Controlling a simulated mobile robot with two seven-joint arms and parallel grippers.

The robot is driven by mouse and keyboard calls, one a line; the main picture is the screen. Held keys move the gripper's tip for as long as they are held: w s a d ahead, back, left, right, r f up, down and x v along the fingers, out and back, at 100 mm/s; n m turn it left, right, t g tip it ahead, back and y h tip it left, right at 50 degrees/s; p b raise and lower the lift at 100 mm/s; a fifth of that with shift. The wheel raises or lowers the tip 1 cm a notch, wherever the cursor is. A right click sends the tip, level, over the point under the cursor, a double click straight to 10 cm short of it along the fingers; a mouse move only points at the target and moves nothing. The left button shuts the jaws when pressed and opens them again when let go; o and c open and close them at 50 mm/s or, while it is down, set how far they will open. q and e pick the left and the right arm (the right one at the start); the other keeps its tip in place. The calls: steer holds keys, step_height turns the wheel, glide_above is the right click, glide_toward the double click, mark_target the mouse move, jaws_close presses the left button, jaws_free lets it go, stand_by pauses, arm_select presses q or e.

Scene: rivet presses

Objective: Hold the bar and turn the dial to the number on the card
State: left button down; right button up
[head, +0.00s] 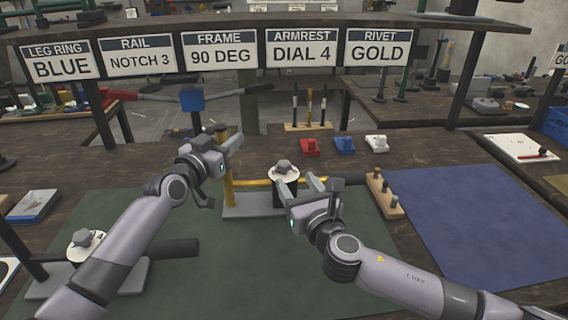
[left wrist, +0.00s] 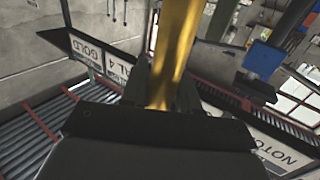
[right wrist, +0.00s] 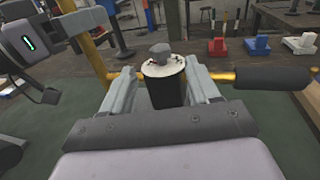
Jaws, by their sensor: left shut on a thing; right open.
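The middle press has a grey base (head: 245,205), a yellow upright bar (head: 228,185) and a yellow crossbar (head: 255,182) ending in a black grip. Its white dial (head: 276,174), with a grey knob (head: 284,165), sits on a black cylinder. The sign card (head: 302,48) reads "ARMREST DIAL 4". My left gripper (head: 231,143) is shut on the yellow bar (left wrist: 173,50), near the upright's top. My right gripper (head: 298,182) is open; in the right wrist view, its fingers flank the dial (right wrist: 163,67) and cylinder. The dial's numbers are too small to read.
A second press with a dial (head: 85,240) and dark handle stands at the left, beneath my left arm. Red (head: 310,147), blue (head: 344,145) and white (head: 376,143) blocks sit behind. A wooden peg block (head: 385,197) is right of the press, beside a blue mat (head: 460,220).

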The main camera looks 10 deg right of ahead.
mark_target(286, 168)
steer(key=shift+x, duration=4.45)
steer(key=c, duration=1)
